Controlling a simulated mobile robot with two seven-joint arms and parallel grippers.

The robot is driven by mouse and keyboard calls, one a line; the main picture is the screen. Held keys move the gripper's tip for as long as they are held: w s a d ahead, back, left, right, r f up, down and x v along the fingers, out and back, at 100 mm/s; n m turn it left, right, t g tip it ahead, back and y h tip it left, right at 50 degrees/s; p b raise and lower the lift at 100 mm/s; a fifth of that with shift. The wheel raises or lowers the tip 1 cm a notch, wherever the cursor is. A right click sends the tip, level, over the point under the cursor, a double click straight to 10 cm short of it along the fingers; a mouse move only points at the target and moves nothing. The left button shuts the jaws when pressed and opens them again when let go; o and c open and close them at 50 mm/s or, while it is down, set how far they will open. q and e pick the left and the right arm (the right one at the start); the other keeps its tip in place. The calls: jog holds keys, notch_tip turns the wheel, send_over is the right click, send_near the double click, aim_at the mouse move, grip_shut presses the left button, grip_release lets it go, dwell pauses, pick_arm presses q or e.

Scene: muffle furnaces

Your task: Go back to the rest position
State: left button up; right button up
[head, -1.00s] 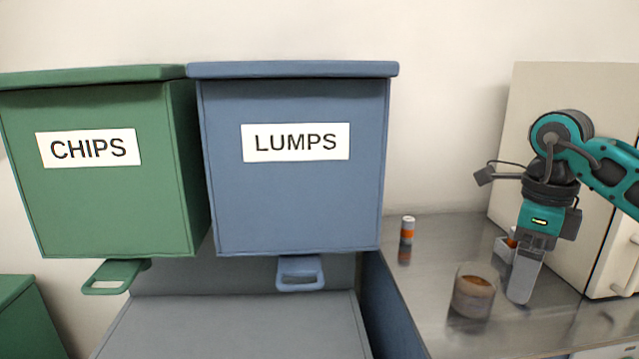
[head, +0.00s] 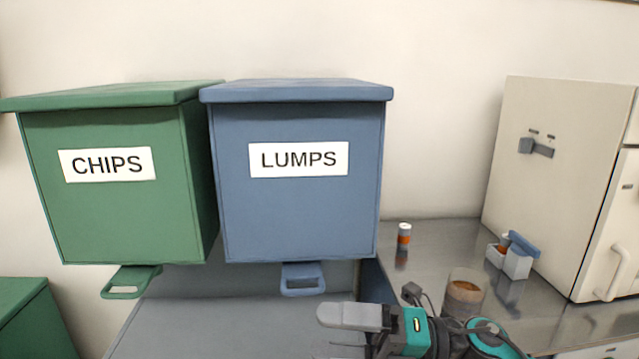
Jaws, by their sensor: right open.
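My right gripper (head: 345,318) is low in the head view, in front of the grey surface under the blue bin. Its fingers point left, and nothing shows between them. The teal and black right arm comes in from the lower right and partly covers the metal bench. My left gripper is not in view.
A green CHIPS bin (head: 120,220) and a blue LUMPS bin (head: 300,215) hang on the left and centre. The metal bench (head: 440,240) holds an orange-and-white can (head: 404,235), a brown-filled glass jar (head: 463,294), a small white box (head: 516,262) and a beige furnace (head: 545,200).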

jog(key=w+d+f+m+t+h+p, duration=0.1)
jog(key=d+f+m+t+h, duration=0.35)
jog(key=m+t, duration=0.6)
jog(key=w+d+f+m+t+h+p, duration=0.15)
jog(key=d+f+m+t+h, duration=0.35)
jog(key=m, duration=1.1)
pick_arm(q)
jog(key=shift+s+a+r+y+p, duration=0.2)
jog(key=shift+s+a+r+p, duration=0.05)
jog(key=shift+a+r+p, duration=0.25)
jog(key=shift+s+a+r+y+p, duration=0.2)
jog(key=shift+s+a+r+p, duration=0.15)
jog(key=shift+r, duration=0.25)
pick_arm(e)
jog(key=s+d+f+m+g+h, duration=0.2)
jog(key=s+d+f+m+h, duration=0.1)
jog(key=s+f+m, duration=0.2)
jog(key=s+d+f+m+g+h, duration=0.3)
jog(key=s+f+m+h, duration=0.1)
jog(key=s+f, duration=0.5)
jog(key=shift+f+m, duration=0.45)
jog(key=shift+m, duration=0.1)
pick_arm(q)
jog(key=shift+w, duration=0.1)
pick_arm(e)
jog(key=shift+g+h, duration=0.25)
